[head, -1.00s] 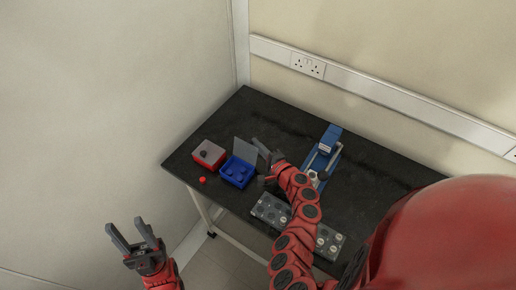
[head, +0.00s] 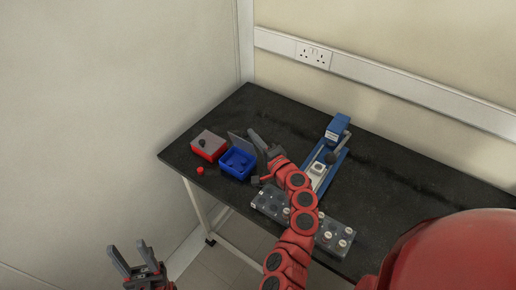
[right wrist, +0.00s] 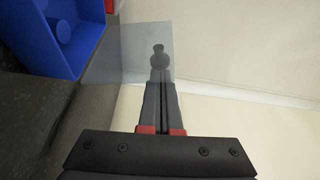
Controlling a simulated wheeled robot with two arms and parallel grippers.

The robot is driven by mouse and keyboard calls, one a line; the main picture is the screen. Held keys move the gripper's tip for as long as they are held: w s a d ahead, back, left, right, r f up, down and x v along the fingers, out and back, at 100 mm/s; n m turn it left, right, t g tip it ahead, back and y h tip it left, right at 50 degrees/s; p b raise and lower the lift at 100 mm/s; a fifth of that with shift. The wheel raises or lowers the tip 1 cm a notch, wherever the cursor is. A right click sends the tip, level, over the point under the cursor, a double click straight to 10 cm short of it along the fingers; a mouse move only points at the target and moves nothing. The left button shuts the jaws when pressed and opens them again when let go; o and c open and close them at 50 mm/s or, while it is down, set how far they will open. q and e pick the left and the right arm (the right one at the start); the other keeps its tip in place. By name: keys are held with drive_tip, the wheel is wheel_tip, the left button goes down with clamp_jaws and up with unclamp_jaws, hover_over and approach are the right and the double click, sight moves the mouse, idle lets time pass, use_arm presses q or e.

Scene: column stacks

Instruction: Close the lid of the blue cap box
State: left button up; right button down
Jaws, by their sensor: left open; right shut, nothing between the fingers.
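The blue cap box (head: 238,168) stands on the black table, its translucent grey lid (head: 242,144) raised. Blue caps lie inside it. In the right wrist view the box (right wrist: 62,28) is at the upper left and the lid (right wrist: 110,58) is a clear panel with a dark knob (right wrist: 159,56). My right gripper (head: 253,136) is shut and empty, just right of the raised lid. In the right wrist view its fingertips (right wrist: 160,76) overlap the lid near the knob; I cannot tell whether they touch. My left gripper (head: 131,252) is open and empty, off the table's left front.
A red box (head: 208,150) with a closed grey lid stands left of the blue box. A red cap (head: 200,171) lies in front of it. A blue press-like device (head: 325,165) and a grey tray (head: 270,204) with round pieces are to the right.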

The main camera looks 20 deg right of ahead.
sight(248, 145)
drive_tip(key=shift+s+a+f+b, duration=0.15)
drive_tip(key=shift+s+a+b, duration=0.05)
drive_tip(key=shift+a+b, duration=0.2)
drive_tip(key=shift+s+a+f+b, duration=0.1)
drive_tip(key=shift+s+a+b, duration=0.1)
drive_tip(key=shift+a+b, duration=0.15)
drive_tip(key=shift+s+a+b, duration=0.5)
drive_tip(key=shift+a+b, duration=0.05)
drive_tip(key=shift+s+a+f+b, duration=0.15)
drive_tip(key=shift+s+a+b, duration=0.15)
drive_tip(key=shift+a+b, duration=0.2)
